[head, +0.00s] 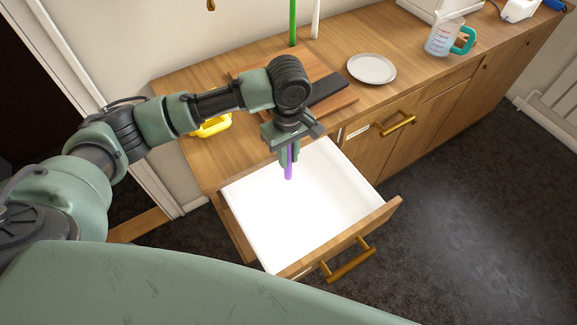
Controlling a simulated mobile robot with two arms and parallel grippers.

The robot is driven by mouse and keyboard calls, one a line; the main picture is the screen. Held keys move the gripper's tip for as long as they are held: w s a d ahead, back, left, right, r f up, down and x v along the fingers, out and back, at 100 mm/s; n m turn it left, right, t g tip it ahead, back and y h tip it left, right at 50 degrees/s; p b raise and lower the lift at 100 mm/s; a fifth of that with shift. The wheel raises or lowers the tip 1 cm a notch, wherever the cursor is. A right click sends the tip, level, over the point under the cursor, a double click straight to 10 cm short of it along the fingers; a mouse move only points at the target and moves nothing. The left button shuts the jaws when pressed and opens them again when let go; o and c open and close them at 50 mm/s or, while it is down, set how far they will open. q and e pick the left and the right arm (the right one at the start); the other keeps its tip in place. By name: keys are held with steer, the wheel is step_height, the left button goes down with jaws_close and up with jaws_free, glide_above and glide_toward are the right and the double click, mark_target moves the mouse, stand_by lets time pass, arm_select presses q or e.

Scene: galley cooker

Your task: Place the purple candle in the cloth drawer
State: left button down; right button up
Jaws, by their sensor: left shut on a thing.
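The purple candle (289,168) is a thin upright stick held in my left gripper (289,155), which points down and is shut on it. The gripper hides the candle's upper part. Candle and gripper are over the back part of an open drawer (388,211) with a white interior, wooden front and brass handle. The drawer looks empty; I cannot tell whether the candle's lower end touches its bottom. I see no cloth in it. My right gripper is not in view.
On the wooden counter (415,88) are a yellow object (212,127), a board (338,105), a white plate (372,69) and a measuring jug (443,38). A green candle (292,22) and a white one (315,20) stand behind. A closed drawer with a brass handle (398,125) is to the right.

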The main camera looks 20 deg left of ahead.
arm_select(q)
steer(key=shift+f, duration=2.4)
steer(key=c, duration=1.3)
jaws_free()
steer(key=shift+f, duration=0.15)
steer(key=shift+c, duration=0.2)
step_height(320, 180, up, 12)
steer(key=shift+r, duration=0.2)
